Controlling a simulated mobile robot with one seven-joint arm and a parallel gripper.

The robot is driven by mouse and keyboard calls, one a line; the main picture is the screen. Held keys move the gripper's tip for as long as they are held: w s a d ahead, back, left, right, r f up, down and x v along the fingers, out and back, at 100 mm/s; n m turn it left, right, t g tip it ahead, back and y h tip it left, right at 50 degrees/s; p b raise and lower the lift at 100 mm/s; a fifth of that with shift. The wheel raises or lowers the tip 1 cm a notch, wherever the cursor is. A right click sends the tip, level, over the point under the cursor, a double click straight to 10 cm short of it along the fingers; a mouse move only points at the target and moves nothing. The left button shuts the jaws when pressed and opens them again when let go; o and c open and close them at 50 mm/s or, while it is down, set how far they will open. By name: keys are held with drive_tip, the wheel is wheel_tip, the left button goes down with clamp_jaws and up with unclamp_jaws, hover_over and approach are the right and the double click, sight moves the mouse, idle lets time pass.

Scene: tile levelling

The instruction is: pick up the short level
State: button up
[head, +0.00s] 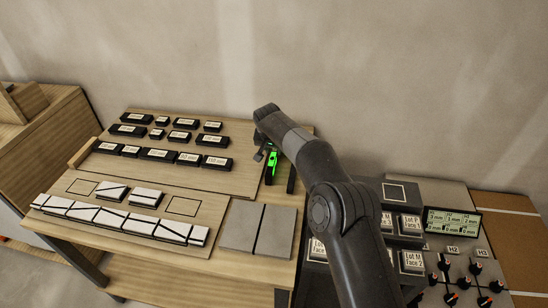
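A small bright green piece with dark edges (271,163), which looks like the short level, stands near the right end of the wooden bench top, close to the wall. My arm reaches over from the lower right, and its end, my gripper (262,152), is right beside the green piece at its upper left. The arm hides part of this spot. I cannot tell whether the gripper touches the piece, or whether its fingers are open or shut.
The bench (240,183) holds several labelled black blocks (157,154) at the back left. White tiles with dark lines (128,220) lie in front, with two grey slabs (258,229) to their right. Labelled boxes (411,261), a display (452,222) and knobs stand at right.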

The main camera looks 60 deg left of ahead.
sight(274, 153)
drive_tip(key=shift+x, duration=2.05)
clamp_jaws()
